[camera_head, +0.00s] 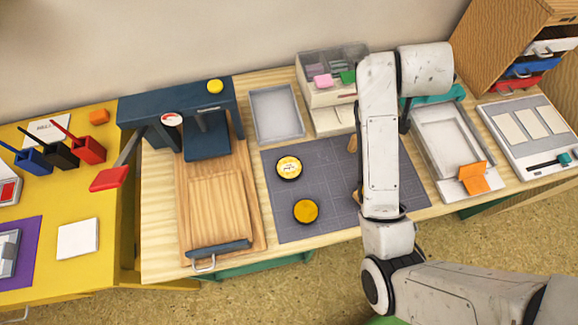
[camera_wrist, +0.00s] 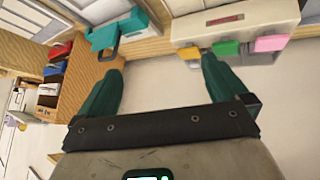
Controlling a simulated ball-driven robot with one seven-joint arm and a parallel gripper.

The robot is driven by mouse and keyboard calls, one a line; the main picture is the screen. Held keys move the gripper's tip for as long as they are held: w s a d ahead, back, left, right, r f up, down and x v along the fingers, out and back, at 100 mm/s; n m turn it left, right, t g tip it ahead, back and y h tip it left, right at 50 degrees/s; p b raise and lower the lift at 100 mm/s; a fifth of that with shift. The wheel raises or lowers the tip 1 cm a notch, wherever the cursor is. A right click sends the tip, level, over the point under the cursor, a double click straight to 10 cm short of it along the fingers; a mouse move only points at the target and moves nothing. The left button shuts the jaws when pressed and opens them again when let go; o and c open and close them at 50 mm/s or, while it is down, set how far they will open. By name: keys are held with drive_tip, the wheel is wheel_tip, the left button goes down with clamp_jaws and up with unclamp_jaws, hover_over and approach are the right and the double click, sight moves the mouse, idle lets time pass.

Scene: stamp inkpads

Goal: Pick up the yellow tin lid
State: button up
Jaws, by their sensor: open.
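The yellow tin lid (camera_head: 289,167), round with a pale printed label and a dark rim, lies on the grey cutting mat (camera_head: 330,215), left of my arm. Just below it on the mat is a round tin with a plain amber face (camera_head: 306,211). My gripper (camera_wrist: 157,82) shows two dark green fingers spread apart in the wrist view, with nothing between them. The lid is not in the wrist view. In the head view my arm stands over the right part of the mat, and I cannot make out the fingers clearly there.
A blue press (camera_head: 190,110) on a wooden board stands left of the mat. A grey tray (camera_head: 275,113) and a drawer box (camera_head: 330,92) are behind it. A white tray (camera_head: 440,140) with an orange piece (camera_head: 473,178) is at right. The mat around the tins is clear.

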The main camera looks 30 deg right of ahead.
wheel_tip(320, 180, up, 2)
drive_tip(key=w+d+m, duration=0.1)
drive_tip(key=w+m, duration=0.2)
drive_tip(key=m+g+y+b, duration=0.1)
drive_tip(key=g+y+b, duration=0.25)
drive_tip(key=y, duration=0.25)
hover_over(289, 167)
wheel_tip(289, 167, down, 11)
drive_tip(key=shift+g, duration=0.45)
drive_tip(key=f, duration=0.3)
drive_tip(key=f+p, duration=0.1)
drive_tip(key=shift+a+f, duration=0.25)
drive_tip(key=shift+d+f+p, duration=0.15)
drive_tip(key=shift+f+p, duration=0.05)
drive_tip(key=shift+f, duration=1.45)
drive_tip(key=shift+d+f+p, duration=0.1)
drive_tip(key=shift+f+p, duration=0.1)
drive_tip(key=shift+f, duration=1.45)
drive_tip(key=shift+c, duration=0.4)
drive_tip(key=c, duration=0.9)
